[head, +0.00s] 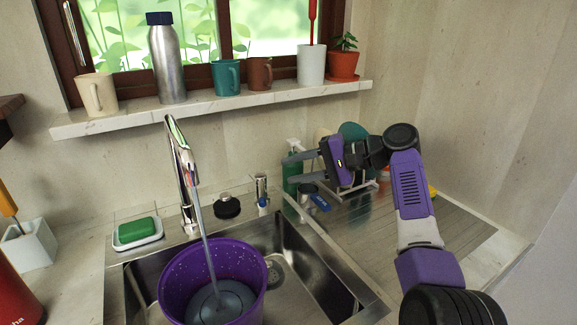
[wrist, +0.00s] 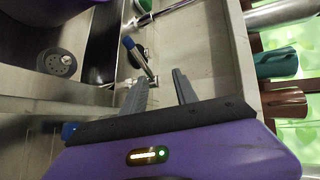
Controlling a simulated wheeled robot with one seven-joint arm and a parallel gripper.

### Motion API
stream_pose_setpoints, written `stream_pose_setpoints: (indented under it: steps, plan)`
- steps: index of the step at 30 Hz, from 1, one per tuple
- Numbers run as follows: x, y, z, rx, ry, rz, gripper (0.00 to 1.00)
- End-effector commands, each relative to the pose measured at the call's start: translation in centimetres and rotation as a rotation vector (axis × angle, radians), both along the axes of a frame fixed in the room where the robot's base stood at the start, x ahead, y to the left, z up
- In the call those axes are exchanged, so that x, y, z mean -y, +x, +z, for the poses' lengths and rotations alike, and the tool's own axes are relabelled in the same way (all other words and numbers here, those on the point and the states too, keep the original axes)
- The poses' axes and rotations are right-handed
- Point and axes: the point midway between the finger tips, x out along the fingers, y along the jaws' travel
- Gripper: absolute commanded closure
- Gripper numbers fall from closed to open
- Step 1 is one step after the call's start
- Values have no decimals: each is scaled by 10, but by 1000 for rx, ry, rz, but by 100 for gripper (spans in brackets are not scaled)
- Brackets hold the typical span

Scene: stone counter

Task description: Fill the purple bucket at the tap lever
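The purple bucket (head: 180,290) stands in the sink under the chrome tap (head: 182,165). A stream runs from the spout into it, and grey water shows low inside. A corner of the bucket shows in the wrist view (wrist: 62,8). The tap lever (head: 261,187) is a short chrome post with a blue mark, right of the tap. It also shows in the wrist view (wrist: 138,56), just beyond the fingertips. My gripper (head: 291,169) is to the right of the lever and apart from it. Its two fingers (wrist: 160,84) are spread with nothing between them.
The sink (head: 310,270) has a drain right of the bucket. A soap dish with a green sponge (head: 136,232) lies left of the tap. A green bottle (head: 292,178) and dish rack stand by my gripper. The sill (head: 220,103) above holds mugs, a steel bottle and pots.

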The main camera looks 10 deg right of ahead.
Motion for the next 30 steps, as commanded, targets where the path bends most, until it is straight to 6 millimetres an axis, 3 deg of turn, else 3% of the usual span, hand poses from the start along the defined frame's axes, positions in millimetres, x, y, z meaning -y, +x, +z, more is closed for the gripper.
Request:
stream_pose_setpoints:
  steps: [6, 26, 27, 30]
  plan:
    - [9, -3, 2, -1, 0, 0, 65]
    - [9, -4, 1, 0, -1, 0, 65]
    - [9, -4, 1, -1, -1, 1, 67]
    - [15, -3, 4, 0, -1, -8, 87]
